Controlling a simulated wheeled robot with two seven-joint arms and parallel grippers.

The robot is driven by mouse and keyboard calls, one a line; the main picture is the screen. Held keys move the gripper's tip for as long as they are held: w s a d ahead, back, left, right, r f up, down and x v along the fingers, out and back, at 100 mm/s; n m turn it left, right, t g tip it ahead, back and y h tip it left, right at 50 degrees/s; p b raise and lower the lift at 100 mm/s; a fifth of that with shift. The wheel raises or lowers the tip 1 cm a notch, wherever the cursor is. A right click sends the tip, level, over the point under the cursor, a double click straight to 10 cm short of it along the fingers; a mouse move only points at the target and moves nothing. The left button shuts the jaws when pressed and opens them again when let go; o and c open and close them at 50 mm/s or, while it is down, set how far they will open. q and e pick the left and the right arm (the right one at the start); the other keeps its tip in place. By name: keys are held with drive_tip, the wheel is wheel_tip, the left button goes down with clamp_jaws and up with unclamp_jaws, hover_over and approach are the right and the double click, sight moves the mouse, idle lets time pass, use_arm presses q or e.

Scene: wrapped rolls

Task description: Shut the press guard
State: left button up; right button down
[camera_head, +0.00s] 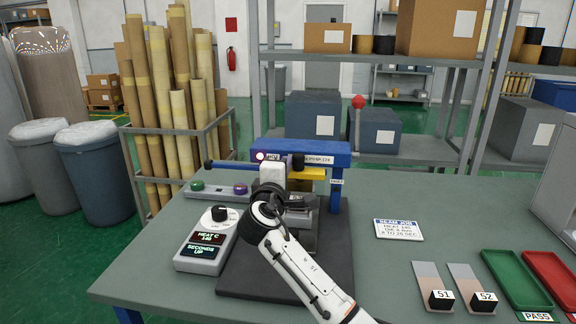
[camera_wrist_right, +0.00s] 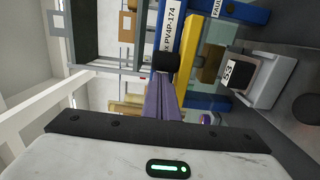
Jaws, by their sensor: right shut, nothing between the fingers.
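The press (camera_head: 330,160) stands on a dark mat on the green table, with a blue top beam and a yellow bar (camera_head: 307,173) under it. I cannot tell for sure which part is the guard or how far it is shut. My right arm comes in from the bottom and covers much of the press front. My right gripper (camera_head: 272,172) is at the left part of the press front, its fingertips hidden there. In the right wrist view its fingers (camera_wrist_right: 163,95) are together and empty, close to a black part of the press. A block marked S3 (camera_wrist_right: 230,73) shows beside the blue and yellow bars.
A control box (camera_head: 205,240) with a dial and a button strip (camera_head: 215,190) are left of the press. A lever with a red knob (camera_head: 358,102) rises at its right. A job card (camera_head: 398,229), samples S1 (camera_head: 427,275) and S2 (camera_head: 463,274), and green (camera_head: 515,280) and red trays lie right.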

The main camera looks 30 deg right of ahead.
drive_tip(key=s+a+b, duration=0.2)
drive_tip(key=s+a, duration=0.3)
drive_tip(key=a, duration=0.5)
drive_tip(key=shift+s+a, duration=0.2)
